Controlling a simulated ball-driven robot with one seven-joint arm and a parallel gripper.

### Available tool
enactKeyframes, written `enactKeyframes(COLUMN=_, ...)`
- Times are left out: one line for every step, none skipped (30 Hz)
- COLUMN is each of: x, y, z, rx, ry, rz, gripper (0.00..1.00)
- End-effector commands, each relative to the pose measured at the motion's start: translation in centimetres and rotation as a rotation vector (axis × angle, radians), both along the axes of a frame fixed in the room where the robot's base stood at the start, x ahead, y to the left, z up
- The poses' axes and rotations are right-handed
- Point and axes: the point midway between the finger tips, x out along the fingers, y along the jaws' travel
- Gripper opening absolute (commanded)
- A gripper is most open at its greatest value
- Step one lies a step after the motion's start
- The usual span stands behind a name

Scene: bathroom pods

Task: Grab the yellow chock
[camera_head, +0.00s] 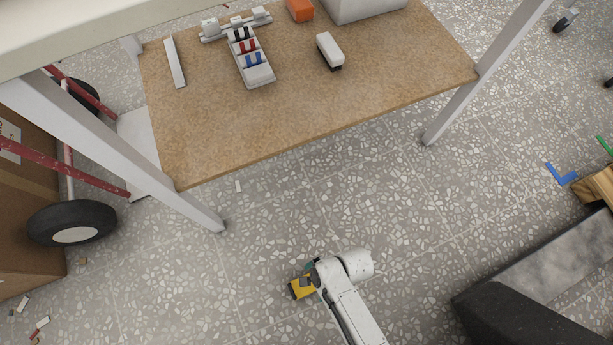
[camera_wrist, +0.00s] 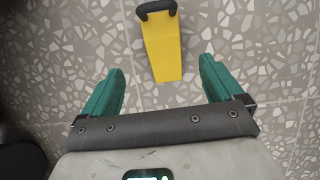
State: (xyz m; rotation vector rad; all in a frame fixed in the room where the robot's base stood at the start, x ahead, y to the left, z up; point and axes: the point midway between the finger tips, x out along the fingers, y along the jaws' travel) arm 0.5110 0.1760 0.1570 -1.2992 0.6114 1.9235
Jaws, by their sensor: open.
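The yellow chock (camera_wrist: 162,50) lies on the speckled floor, with a black handle-like loop at its far end in the wrist view. In the head view the chock (camera_head: 298,291) shows only in part, beside the end of my arm, which hides the rest. My gripper (camera_wrist: 160,82) has two green fingers spread wide apart. The near end of the chock lies between the fingertips in the picture, with a gap on each side. The gripper holds nothing. I cannot tell how high it is above the floor.
A low wooden shelf (camera_head: 300,110) on white legs bears tools and small parts. A cart wheel (camera_head: 72,222) and cardboard box (camera_head: 30,190) stand at left. A grey slab (camera_head: 560,250) and a dark object (camera_head: 520,315) lie at right. The floor between is mostly clear.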

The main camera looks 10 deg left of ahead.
Motion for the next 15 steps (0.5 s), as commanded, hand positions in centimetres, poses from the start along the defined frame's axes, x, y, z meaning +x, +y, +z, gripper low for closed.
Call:
enactKeyframes(x=-0.2, y=0.2, z=-0.7, rx=-0.002, ry=0.006, rz=-0.005, gripper=0.94)
enactKeyframes(x=-0.2, y=0.3, z=-0.8, rx=-0.002, ry=0.008, rz=-0.009, gripper=0.94)
enactKeyframes(x=-0.3, y=0.3, z=-1.1, rx=-0.003, ry=0.011, rz=-0.013, gripper=0.94)
enactKeyframes(x=-0.4, y=0.4, z=-1.2, rx=-0.003, ry=0.012, rz=-0.015, gripper=0.94)
enactKeyframes(x=-0.4, y=0.5, z=-1.5, rx=-0.003, ry=0.012, rz=-0.016, gripper=0.94)
enactKeyframes(x=-0.5, y=0.6, z=-1.9, rx=-0.003, ry=0.012, rz=-0.016, gripper=0.94)
enactKeyframes(x=-0.6, y=0.7, z=-2.2, rx=-0.003, ry=0.012, rz=-0.016, gripper=0.94)
enactKeyframes(x=-0.7, y=0.8, z=-2.6, rx=-0.004, ry=0.013, rz=-0.014, gripper=0.94)
enactKeyframes(x=-0.9, y=1.0, z=-3.2, rx=-0.004, ry=0.013, rz=-0.013, gripper=0.94)
enactKeyframes(x=-1.0, y=1.1, z=-3.7, rx=-0.004, ry=0.013, rz=-0.013, gripper=0.94)
enactKeyframes(x=-1.1, y=1.2, z=-4.1, rx=-0.003, ry=0.013, rz=-0.013, gripper=0.94)
enactKeyframes(x=-1.2, y=1.4, z=-4.7, rx=-0.004, ry=0.013, rz=-0.013, gripper=0.94)
enactKeyframes(x=-1.3, y=1.6, z=-5.1, rx=-0.004, ry=0.013, rz=-0.013, gripper=0.94)
enactKeyframes(x=-1.4, y=1.7, z=-5.5, rx=-0.004, ry=0.013, rz=-0.013, gripper=0.94)
enactKeyframes(x=-1.5, y=1.8, z=-5.8, rx=-0.004, ry=0.013, rz=-0.014, gripper=0.94)
